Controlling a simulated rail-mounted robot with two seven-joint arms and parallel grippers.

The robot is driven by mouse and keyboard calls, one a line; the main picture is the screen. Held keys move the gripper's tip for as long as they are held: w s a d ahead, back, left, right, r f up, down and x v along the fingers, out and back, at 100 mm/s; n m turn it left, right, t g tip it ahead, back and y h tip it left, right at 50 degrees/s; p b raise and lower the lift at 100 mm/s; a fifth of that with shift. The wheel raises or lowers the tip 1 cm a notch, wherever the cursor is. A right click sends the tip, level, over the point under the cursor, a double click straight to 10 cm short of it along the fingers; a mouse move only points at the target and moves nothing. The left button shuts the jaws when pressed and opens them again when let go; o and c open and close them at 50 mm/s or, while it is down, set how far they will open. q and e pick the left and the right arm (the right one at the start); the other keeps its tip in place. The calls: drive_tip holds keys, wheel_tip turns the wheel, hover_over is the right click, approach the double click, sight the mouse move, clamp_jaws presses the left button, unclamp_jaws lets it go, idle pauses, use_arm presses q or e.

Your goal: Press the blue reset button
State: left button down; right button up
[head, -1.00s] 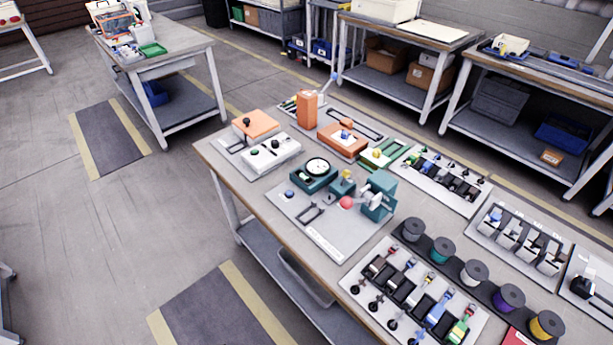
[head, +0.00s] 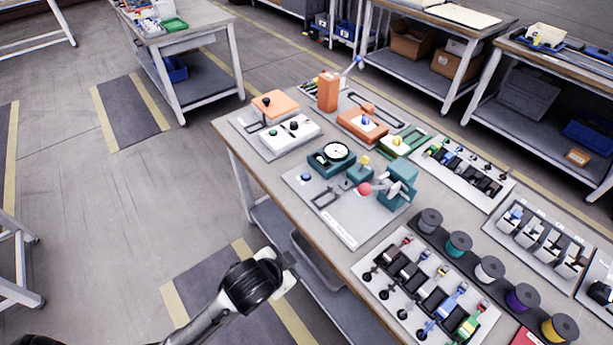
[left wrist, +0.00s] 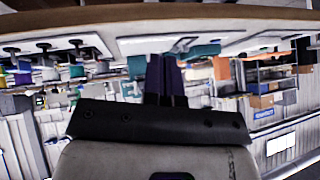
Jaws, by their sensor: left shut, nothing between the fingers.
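A small blue button (head: 306,177) sits at the left corner of a grey plate (head: 345,228), beside a teal unit with a round dial (head: 335,152). I take it for the reset button; no label on it is readable. My left gripper (head: 290,258) is in front of the workbench's near long edge, below and apart from the plate. Its fingers also show in the left wrist view (left wrist: 165,78), dark, shut and empty. The button cannot be made out in the left wrist view. My right gripper is not in view.
A red ball knob (head: 365,189) and a teal block (head: 402,180) stand on the same plate. A U-shaped handle (head: 325,199) lies near the button. A tool tray (head: 420,285) and several spools (head: 458,243) are to the right.

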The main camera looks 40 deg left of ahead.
use_arm(q)
drive_tip(key=w+a+r+m+t+y, duration=0.1)
drive_tip(key=w+a+r+m+t, duration=0.4)
drive_tip(key=w+r, duration=0.45)
drive_tip(key=w+a+r+m+t+y, duration=0.1)
drive_tip(key=w+a+r+m+t, duration=0.4)
drive_tip(key=w+r+m, duration=0.5)
drive_tip(key=w+a+r+m+t, duration=0.35)
drive_tip(key=w+r+t, duration=0.4)
drive_tip(key=r, duration=0.45)
drive_tip(key=w+d+f+m+g+h, duration=0.1)
drive_tip(key=w+f+m+g+h, duration=0.3)
drive_tip(key=m, duration=0.5)
drive_tip(key=w+d+f+m+g+h, duration=0.1)
drive_tip(key=f+m+g+h, duration=0.2)
drive_tip(key=f+m+h, duration=0.45)
drive_tip(key=s+a+f+m+g+y, duration=0.1)
drive_tip(key=a+f+m+g+y, duration=0.2)
drive_tip(key=f, duration=0.5)
drive_tip(key=s+a+f+m+g+y, duration=0.1)
drive_tip(key=a+f+m+g+y, duration=0.2)
drive_tip(key=f, duration=0.5)
drive_tip(key=shift+s+a+m+g+y, duration=0.2)
drive_tip(key=shift+m+g+y, duration=0.35)
drive_tip(key=shift+m+g, duration=1.05)
drive_tip(key=shift+f+n+g, duration=0.1)
drive_tip(key=shift+n+g, duration=0.15)
drive_tip(key=shift+n, duration=0.05)
